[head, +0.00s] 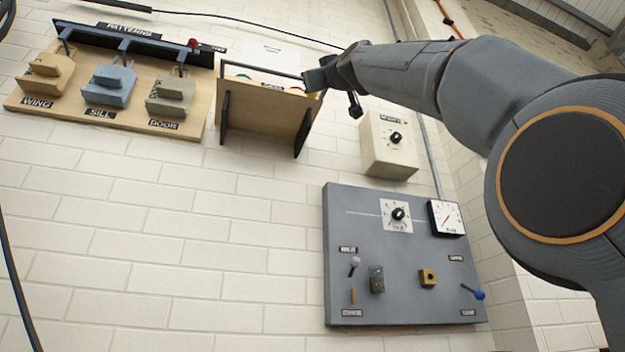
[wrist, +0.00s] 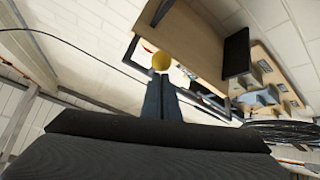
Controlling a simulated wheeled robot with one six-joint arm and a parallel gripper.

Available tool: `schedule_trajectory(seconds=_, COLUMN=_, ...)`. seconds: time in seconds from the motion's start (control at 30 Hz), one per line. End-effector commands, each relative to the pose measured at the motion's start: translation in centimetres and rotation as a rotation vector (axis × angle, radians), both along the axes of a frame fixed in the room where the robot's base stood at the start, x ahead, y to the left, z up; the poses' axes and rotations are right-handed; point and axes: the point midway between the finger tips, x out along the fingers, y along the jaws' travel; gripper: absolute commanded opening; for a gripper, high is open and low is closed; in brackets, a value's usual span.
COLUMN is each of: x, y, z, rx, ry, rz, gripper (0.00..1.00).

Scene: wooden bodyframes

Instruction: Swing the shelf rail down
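The wooden shelf (head: 265,112) is mounted on the brick wall, with black brackets below it. Its thin dark rail (head: 258,69) runs across above the shelf board, on the raised side. My gripper (head: 318,80) is at the right end of the rail, very close to it. In the wrist view the two fingers (wrist: 161,95) lie together and look shut, with no object clearly between them. The shelf underside (wrist: 190,35) fills the upper middle there, and the dark rail (wrist: 205,95) passes near the fingers. Whether they touch it is hidden.
A yellow ball (wrist: 161,62) shows just beyond the fingertips. A rack with several hanging blocks (head: 110,85) is left of the shelf. A beige dial box (head: 388,147) and grey control panel (head: 400,265) are at lower right. Wall below the shelf is clear.

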Motion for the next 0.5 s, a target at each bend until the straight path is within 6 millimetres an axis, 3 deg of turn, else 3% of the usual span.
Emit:
schedule_trajectory(seconds=0.1, x=0.9, y=0.2, z=-1.3, rx=-0.002, ry=0.005, rz=-0.001, gripper=0.0)
schedule_trajectory(seconds=0.5, x=2.6, y=0.5, z=-2.9, rx=-0.006, ry=0.013, rz=-0.005, gripper=0.0)
